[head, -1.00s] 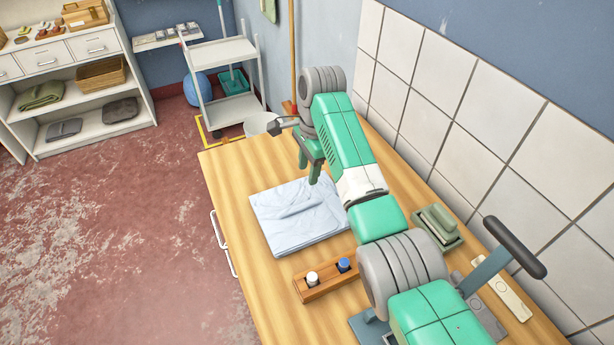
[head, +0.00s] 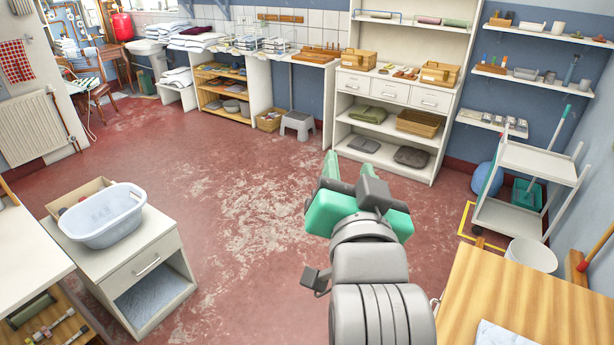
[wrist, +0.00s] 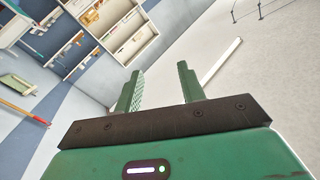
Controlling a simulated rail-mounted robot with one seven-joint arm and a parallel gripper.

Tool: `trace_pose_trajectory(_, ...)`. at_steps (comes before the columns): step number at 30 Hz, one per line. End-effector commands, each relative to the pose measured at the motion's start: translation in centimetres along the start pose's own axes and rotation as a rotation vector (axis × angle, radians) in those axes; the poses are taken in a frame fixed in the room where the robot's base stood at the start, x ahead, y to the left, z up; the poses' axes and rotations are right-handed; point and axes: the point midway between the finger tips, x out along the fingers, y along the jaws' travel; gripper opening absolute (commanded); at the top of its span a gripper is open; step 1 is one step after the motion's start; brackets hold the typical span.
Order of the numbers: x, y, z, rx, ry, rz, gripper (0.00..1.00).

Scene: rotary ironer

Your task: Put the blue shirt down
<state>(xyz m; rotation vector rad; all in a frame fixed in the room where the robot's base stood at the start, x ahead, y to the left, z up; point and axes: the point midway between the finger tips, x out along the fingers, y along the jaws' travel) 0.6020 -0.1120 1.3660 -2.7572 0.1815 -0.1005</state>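The light blue shirt (head: 497,335) lies folded flat on the wooden table (head: 520,290) at the lower right of the head view. Only its corner shows there; the rest is cut off by the frame edge. My gripper (wrist: 159,82) is open in the wrist view, its two green fingers apart with nothing between them. In the head view my gripper (head: 335,165) is up in the air over the open floor, left of the table and well apart from the shirt.
A white cabinet (head: 150,265) with a pale blue laundry basket (head: 102,217) stands at the left. A white shelf unit (head: 400,100) stands at the back, a white trolley (head: 530,165) and bucket (head: 531,254) at the right. The red floor (head: 235,190) between is clear.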

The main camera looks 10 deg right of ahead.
Motion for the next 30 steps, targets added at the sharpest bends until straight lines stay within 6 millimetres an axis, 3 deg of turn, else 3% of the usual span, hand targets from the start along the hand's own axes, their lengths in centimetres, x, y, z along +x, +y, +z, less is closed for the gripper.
trace_pose_trajectory(1, -3.4, -4.0, -1.6, -0.080, 0.110, -0.082, 0.40)
trace_pose_trajectory(3, -7.9, -8.0, -3.8, -0.181, 0.258, -0.160, 0.40)
trace_pose_trajectory(6, -13.3, -11.2, -6.2, -0.274, 0.417, -0.217, 0.40)
trace_pose_trajectory(9, -16.3, -12.5, -7.4, -0.318, 0.505, -0.236, 0.40)
trace_pose_trajectory(12, -17.2, -12.8, -7.8, -0.333, 0.531, -0.240, 0.40)
trace_pose_trajectory(20, -17.1, -12.8, -7.8, -0.332, 0.529, -0.239, 0.40)
trace_pose_trajectory(23, -17.0, -13.7, -9.9, -0.329, 0.528, -0.241, 0.40)
trace_pose_trajectory(30, -16.6, -17.4, -18.7, -0.312, 0.523, -0.250, 0.40)
